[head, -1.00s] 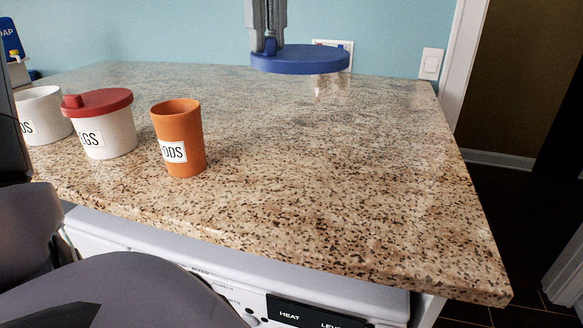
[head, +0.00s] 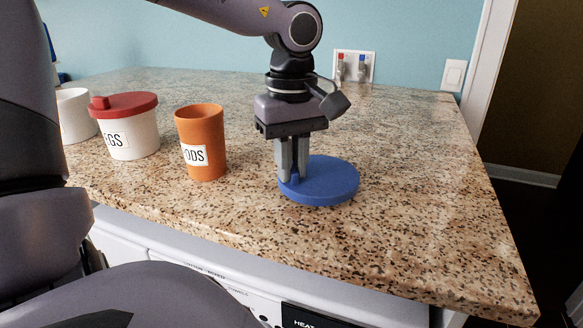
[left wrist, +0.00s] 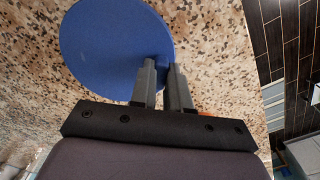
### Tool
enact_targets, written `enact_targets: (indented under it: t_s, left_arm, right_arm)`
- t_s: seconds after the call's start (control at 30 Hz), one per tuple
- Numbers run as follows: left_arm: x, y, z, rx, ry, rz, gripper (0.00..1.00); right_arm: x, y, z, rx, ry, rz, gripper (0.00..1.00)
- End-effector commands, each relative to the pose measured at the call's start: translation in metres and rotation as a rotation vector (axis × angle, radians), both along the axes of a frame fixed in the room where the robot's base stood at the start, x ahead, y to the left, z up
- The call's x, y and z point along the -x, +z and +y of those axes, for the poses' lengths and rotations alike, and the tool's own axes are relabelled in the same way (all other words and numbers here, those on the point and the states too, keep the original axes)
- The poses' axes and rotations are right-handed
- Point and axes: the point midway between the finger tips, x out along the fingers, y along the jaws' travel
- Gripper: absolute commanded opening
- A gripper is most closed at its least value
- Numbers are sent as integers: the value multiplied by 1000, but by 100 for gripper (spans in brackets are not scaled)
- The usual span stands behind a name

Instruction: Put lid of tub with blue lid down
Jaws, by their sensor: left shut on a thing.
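The blue lid (head: 325,182) is a flat disc at the middle of the speckled countertop, right of the orange cup. It lies level at or just above the counter; I cannot tell if it touches. My left gripper (head: 291,178) points down and is shut on the lid's small knob at its left side. In the left wrist view the blue lid (left wrist: 112,45) shows beyond the fingers (left wrist: 160,85). An open white tub (head: 76,118) stands at the far left, partly hidden by my arm. My right gripper is not in view.
A white tub with a red lid (head: 124,102) and an orange cup (head: 201,143) stand left of the blue lid. The countertop (head: 420,180) is clear to the right, up to its right edge. A washing machine is below the front edge.

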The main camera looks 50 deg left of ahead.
Motion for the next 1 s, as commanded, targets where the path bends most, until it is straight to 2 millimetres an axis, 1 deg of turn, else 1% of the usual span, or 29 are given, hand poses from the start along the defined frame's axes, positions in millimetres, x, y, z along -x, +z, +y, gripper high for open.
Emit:
enact_targets:
  t_s: [0.03, 0.1, 0.37, 0.47, 0.5, 0.57, 0.87, 1.0]
  left_arm:
    - [0, -7, 0, -1, 0, 3, 0]
    - [0, -11, 0, -1, 0, 0, 0]
    - [0, -12, 0, -1, 0, -1, 0]
    - [0, -16, 0, 0, 0, -1, 0]
    - [0, -15, 0, -1, 0, -1, 22]
    - [0, -15, 0, -1, 0, -1, 41]
    - [0, -14, 0, -1, 0, -1, 41]
    - [-1, -5, 0, 1, 0, -5, 41]
  right_arm:
    - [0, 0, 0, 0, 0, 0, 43]
    - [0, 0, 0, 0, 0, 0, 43]
    - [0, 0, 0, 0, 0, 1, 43]
    - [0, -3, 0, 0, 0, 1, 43]
    - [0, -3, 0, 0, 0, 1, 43]
    - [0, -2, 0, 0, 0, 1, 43]
    - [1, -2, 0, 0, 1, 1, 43]
    - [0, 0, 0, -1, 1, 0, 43]
